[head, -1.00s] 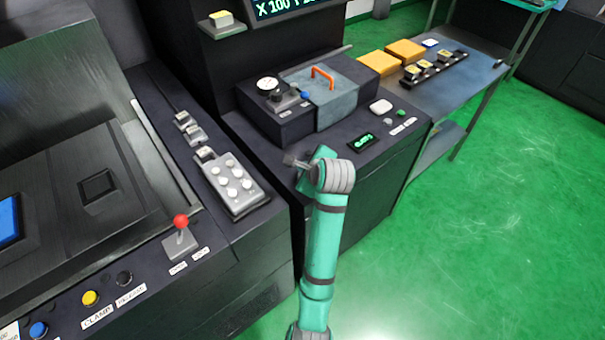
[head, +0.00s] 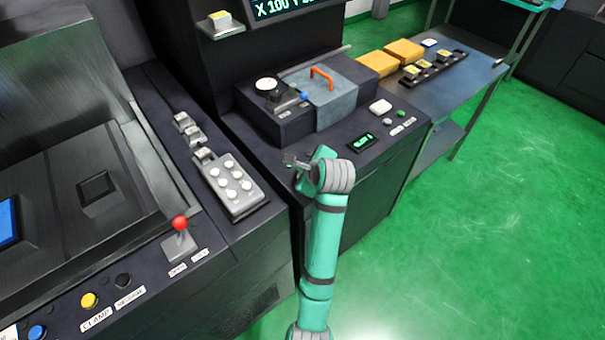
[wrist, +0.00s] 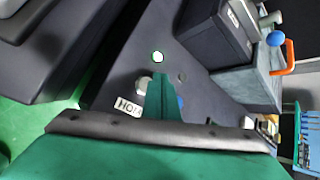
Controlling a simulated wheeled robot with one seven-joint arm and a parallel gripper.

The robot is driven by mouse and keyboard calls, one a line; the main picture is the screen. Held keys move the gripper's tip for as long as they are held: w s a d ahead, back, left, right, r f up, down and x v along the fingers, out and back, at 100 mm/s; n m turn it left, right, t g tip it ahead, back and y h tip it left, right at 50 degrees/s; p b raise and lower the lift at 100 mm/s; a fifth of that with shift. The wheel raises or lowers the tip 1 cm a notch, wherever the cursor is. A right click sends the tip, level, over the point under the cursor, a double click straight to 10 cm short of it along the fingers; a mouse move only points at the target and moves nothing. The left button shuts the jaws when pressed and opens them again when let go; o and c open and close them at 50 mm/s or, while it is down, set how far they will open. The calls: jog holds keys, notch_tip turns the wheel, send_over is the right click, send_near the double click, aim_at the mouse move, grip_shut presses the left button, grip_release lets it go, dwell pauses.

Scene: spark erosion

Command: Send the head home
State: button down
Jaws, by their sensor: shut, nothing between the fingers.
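My gripper (wrist: 162,100) is shut and empty in the wrist view, over the dark front panel of the middle machine (wrist: 205,105). A white label (wrist: 128,105) beginning "HO" lies just left of the fingers, its end hidden. A pale grey button (wrist: 144,84) is beside the label and partly behind the fingers. A blue button (wrist: 180,102) peeks out at their right. Whether the fingertips touch a button I cannot tell. A white lamp with a green rim (wrist: 158,57) is beyond. In the head view, my arm largely covers this part.
The middle machine carries a grey block with an orange handle (head: 321,76) and a green-digit display (head: 362,142). At left stands a console with a red-knobbed lever (head: 180,225) and a keypad (head: 235,186). A side table (head: 455,85) is at right. Green floor (head: 500,200) is clear.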

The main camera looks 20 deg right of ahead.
jog(key=shift+s+d, duration=0.1)
jog(key=shift+d, duration=0.05)
jog(key=shift+a, duration=0.3)
jog(key=shift+d, duration=0.15)
jog(key=shift+s+d+f, duration=0.15)
jog(key=shift+d+f, duration=0.05)
jog(key=shift+f, duration=0.2)
